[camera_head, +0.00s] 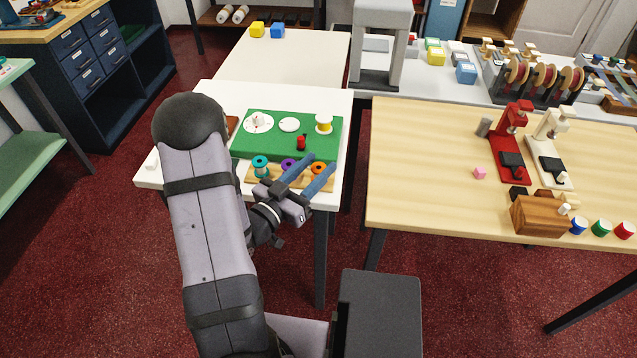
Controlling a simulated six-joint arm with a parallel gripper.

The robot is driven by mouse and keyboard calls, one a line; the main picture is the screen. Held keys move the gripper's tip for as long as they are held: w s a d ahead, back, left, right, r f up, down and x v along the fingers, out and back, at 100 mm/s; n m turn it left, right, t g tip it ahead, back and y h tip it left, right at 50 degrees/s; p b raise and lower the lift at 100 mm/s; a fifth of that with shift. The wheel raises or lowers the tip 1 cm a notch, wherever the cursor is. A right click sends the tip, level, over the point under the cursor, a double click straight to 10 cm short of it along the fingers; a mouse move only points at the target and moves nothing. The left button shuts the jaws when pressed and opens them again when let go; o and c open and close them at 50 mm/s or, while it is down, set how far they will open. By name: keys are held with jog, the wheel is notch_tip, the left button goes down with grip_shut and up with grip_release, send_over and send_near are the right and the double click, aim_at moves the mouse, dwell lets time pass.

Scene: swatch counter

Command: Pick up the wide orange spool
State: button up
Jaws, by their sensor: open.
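The wide orange spool (318,167) stands at the right end of a wooden holder (254,181) at the front of the white table. My gripper (321,163) is open, with its two blue fingers pointing toward the back right. The orange spool shows between the fingertips, partly hidden by them. I cannot tell whether the fingers are level with it or above it, or whether they touch it. A purple spool (288,164) and a teal spool (261,166) stand left of it on the holder.
Blue, green and red spools stand on the wooden table (420,170) to the right, beyond a gap. The white table's back right is clear.

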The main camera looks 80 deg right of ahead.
aim_at(314, 173)
jog(key=f, duration=0.1)
jog(key=w+f+b, duration=0.1)
jog(key=f, duration=0.1)
jog(key=shift+w+d+f+m+t, duration=0.1)
jog(key=shift+w+f+m+t, duration=0.1)
jog(key=shift+f+m+t, duration=0.15)
jog(key=shift+p+x, duration=0.35)
jog(key=shift+x, duration=0.9)
jog(key=shift+p+x, duration=0.55)
jog(key=shift+x, duration=1.9)
jog(key=shift+r, duration=0.1)
jog(key=c, duration=0.8)
